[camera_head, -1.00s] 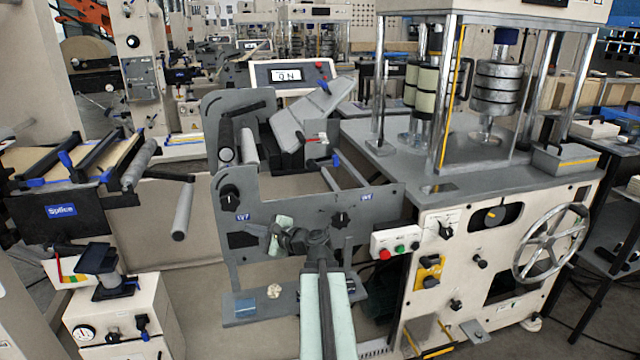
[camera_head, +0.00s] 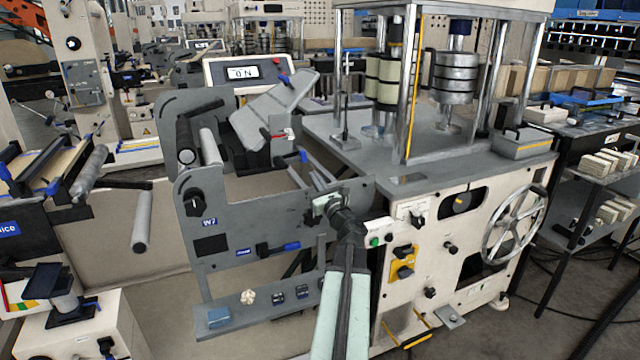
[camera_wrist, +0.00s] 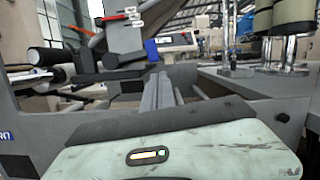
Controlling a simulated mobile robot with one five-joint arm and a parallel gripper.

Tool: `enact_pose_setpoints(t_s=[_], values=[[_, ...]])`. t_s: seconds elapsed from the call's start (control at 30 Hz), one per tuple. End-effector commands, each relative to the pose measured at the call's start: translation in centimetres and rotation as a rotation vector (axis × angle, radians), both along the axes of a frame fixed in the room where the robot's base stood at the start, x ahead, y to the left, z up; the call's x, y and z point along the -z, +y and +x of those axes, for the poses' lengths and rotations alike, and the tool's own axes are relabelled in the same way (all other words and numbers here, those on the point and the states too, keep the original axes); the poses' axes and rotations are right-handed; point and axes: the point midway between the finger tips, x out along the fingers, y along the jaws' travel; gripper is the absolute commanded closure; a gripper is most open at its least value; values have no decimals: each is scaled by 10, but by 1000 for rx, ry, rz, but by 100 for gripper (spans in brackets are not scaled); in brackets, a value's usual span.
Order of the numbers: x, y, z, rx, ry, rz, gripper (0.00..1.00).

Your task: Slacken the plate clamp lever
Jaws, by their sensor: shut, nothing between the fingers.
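Several blue-tipped levers show on the grey unwind frame (camera_head: 215,225), and I cannot tell for sure which is the plate clamp lever. One blue-ended black lever (camera_head: 278,249) lies across the front panel. A blue grip (camera_head: 303,156) stands on top behind the panel, and also shows in the wrist view (camera_wrist: 152,50). Another blue handle (camera_head: 283,82) is by the tilted grey plate (camera_head: 272,112). My gripper (camera_head: 325,203) is shut and empty, in front of the panel's upper right part, apart from these levers. Its fingertips are hard to make out. My pale green casing fills the lower wrist view.
A control box (camera_head: 378,240) with green and red buttons is just right of my gripper. A handwheel (camera_head: 514,225) is farther right. A small ledge (camera_head: 270,312) with a blue block sits below the panel. A roller stand (camera_head: 60,180) is at left.

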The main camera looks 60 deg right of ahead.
Motion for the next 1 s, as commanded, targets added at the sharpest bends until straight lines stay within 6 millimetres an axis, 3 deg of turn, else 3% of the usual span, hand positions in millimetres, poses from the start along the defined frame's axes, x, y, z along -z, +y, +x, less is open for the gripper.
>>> enact_pose_setpoints(t_s=[0.1,0.27,1.0], values=[[-8,-16,22,-3,0,0,100],[-11,-24,37,-3,1,-1,100],[-19,-24,39,-5,45,-59,100]])
